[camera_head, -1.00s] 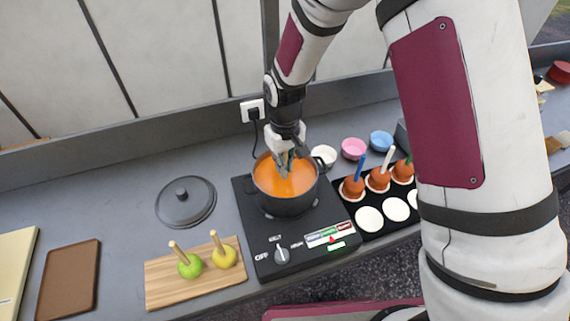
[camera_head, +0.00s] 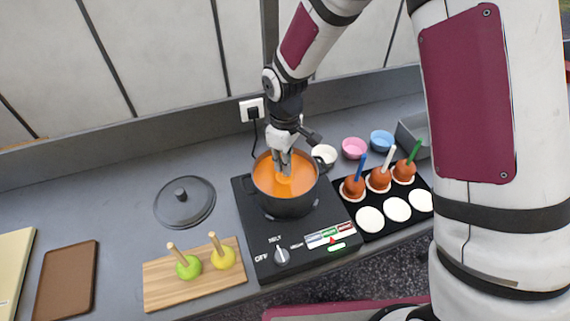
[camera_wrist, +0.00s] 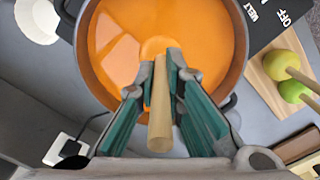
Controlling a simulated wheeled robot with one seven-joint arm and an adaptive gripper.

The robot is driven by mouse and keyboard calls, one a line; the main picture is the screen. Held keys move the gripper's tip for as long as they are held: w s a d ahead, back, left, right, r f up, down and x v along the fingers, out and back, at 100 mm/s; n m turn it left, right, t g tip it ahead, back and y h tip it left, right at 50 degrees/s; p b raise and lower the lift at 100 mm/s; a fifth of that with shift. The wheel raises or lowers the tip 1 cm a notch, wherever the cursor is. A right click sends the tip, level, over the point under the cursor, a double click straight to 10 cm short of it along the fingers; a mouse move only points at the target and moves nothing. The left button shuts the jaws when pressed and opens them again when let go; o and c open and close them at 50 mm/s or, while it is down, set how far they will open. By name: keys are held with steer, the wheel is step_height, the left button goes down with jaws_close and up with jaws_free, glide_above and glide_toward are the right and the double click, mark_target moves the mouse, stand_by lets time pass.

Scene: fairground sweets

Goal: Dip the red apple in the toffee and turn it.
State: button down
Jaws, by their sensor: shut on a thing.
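My gripper (camera_head: 284,162) reaches down into the pot from above. In the wrist view its fingers (camera_wrist: 160,66) are shut on a light wooden stick (camera_wrist: 160,115). The stick runs down to a rounded, toffee-coated top (camera_wrist: 157,46) at the surface; the apple's red skin is not visible, and the rest of it is hidden under the toffee. The orange toffee (camera_head: 265,182) fills much of the dark pot (camera_head: 287,207). The pot stands on a black hotplate (camera_head: 251,218) with a dial (camera_head: 281,256) and a lit green indicator.
A board (camera_head: 160,290) at front left holds a green apple (camera_head: 188,267) and a yellow apple (camera_head: 223,258) on sticks. The pot lid (camera_head: 185,203) lies left of the hotplate. Right, a black tray (camera_head: 385,213) holds three coated apples and white discs. Small bowls (camera_head: 354,148) stand behind.

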steer(key=shift+r+p, duration=0.65)
steer(key=shift+r, duration=3.05)
steer(key=shift+r+p, duration=0.4)
steer(key=shift+r, duration=2.6)
